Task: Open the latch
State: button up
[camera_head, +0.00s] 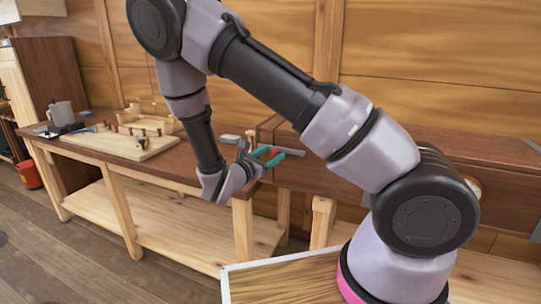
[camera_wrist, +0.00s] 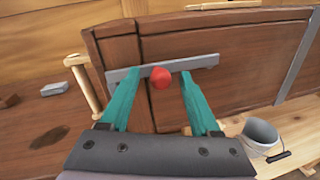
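The latch is a grey metal bar (camera_wrist: 205,62) lying across the seam between two brown wooden panels, with a round red knob (camera_wrist: 160,77) on it. The bar also shows in the head view (camera_head: 293,151), its knob hidden there. My gripper (camera_wrist: 160,80) has teal fingers spread apart, one on each side of the knob with gaps between. In the head view my gripper (camera_head: 268,156) is at the front of the brown wooden body. I cannot tell how far the fingertips reach past the knob.
A light wooden peg (camera_wrist: 86,86) stands left of the latch. A grey bucket (camera_wrist: 260,134) is at lower right. A red bucket (camera_head: 28,174) stands at far left.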

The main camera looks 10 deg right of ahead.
grip_shut()
jog(key=shift+a, duration=0.1)
dwell(1.2)
